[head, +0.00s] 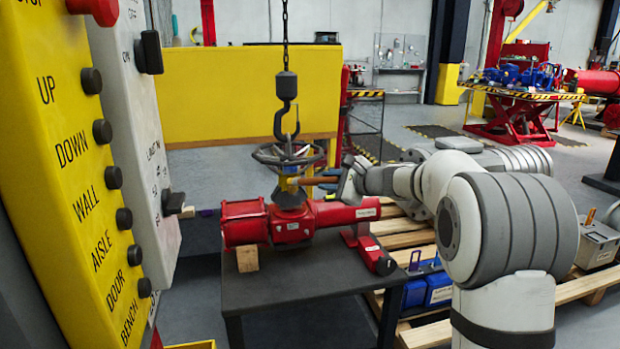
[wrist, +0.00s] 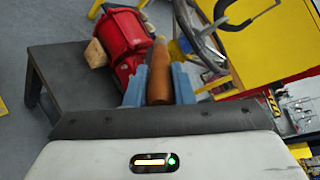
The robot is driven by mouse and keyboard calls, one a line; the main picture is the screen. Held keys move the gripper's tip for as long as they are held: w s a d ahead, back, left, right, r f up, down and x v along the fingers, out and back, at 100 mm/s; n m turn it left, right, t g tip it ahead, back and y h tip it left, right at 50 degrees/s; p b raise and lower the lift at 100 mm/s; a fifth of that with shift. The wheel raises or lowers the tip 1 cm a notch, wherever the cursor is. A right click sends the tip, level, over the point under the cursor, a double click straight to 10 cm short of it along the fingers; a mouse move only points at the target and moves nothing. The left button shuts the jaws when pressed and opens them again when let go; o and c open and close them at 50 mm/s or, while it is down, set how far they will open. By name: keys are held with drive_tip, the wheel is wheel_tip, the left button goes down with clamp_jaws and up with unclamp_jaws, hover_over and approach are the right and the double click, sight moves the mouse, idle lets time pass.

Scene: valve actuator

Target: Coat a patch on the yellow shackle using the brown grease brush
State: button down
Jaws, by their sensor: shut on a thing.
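My gripper (head: 345,186) is shut on the brown grease brush (head: 318,181), to the right of the valve's handwheel. In the wrist view the brush's brown handle (wrist: 160,76) stands between the blue fingers of my gripper (wrist: 159,82) and points away from me. In the head view the brush reaches left, just below the handwheel. A small yellow part (head: 288,184), which looks like the yellow shackle, sits under the wheel above the red actuator. The brush's tip is close to it, but I cannot tell whether they touch. The wheel partly hides this spot.
The red valve actuator (head: 245,222) lies on a dark table (head: 300,275). The grey handwheel (head: 265,155) stands over its middle, with a chain hook (head: 287,110) hanging above. A yellow button panel (head: 70,150) fills the left foreground. Wooden pallets (head: 400,233) lie at the right.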

sight(315, 185)
drive_tip(key=w+a+f+t+b, duration=0.1)
drive_tip(key=b, duration=0.2)
drive_tip(key=shift+a+f+b, duration=0.2)
drive_tip(key=shift+b, duration=0.1)
drive_tip(key=w+a+b, duration=0.1)
drive_tip(key=b, duration=0.2)
drive_tip(key=w+a+f+m+t+b, duration=0.1)
drive_tip(key=b, duration=0.2)
drive_tip(key=shift+w+a+f+t+h, duration=0.2)
drive_tip(key=shift+w+a+t+h, duration=0.05)
drive_tip(key=shift+a+t+h, duration=0.1)
drive_tip(key=shift+w+a+b, duration=0.5)
drive_tip(key=shift+w+b, duration=0.05)
drive_tip(key=shift+b, duration=0.35)
drive_tip(key=shift+w+a+p, duration=0.25)
drive_tip(key=shift+w+p, duration=0.15)
drive_tip(key=shift+w, duration=0.35)
drive_tip(key=shift+d, duration=0.1)
